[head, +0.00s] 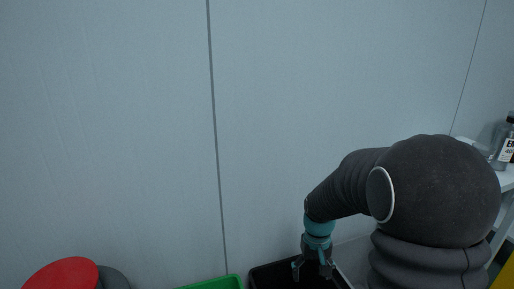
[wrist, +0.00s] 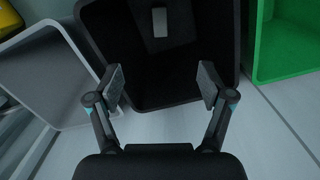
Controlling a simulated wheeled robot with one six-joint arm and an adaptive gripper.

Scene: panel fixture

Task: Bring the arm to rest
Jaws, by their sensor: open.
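My gripper (head: 313,270) points down over a black bin at the bottom of the head view. In the wrist view my gripper (wrist: 161,84) is open, with its two fingers apart and nothing between them. The black bin (head: 263,271) also fills the upper middle of the wrist view (wrist: 225,50). A small pale block (wrist: 159,22) lies inside the black bin, ahead of the fingers and apart from them. My arm, in a dark sleeve, bends down from the right in the head view.
A green bin (head: 222,283) stands left of the black bin; in the wrist view it is at right (wrist: 290,50). A grey bin (wrist: 45,75) is at left there. A red round object (head: 62,275) is at lower left. Bottles (head: 503,145) stand on a shelf at right. A panelled wall (head: 110,120) is behind.

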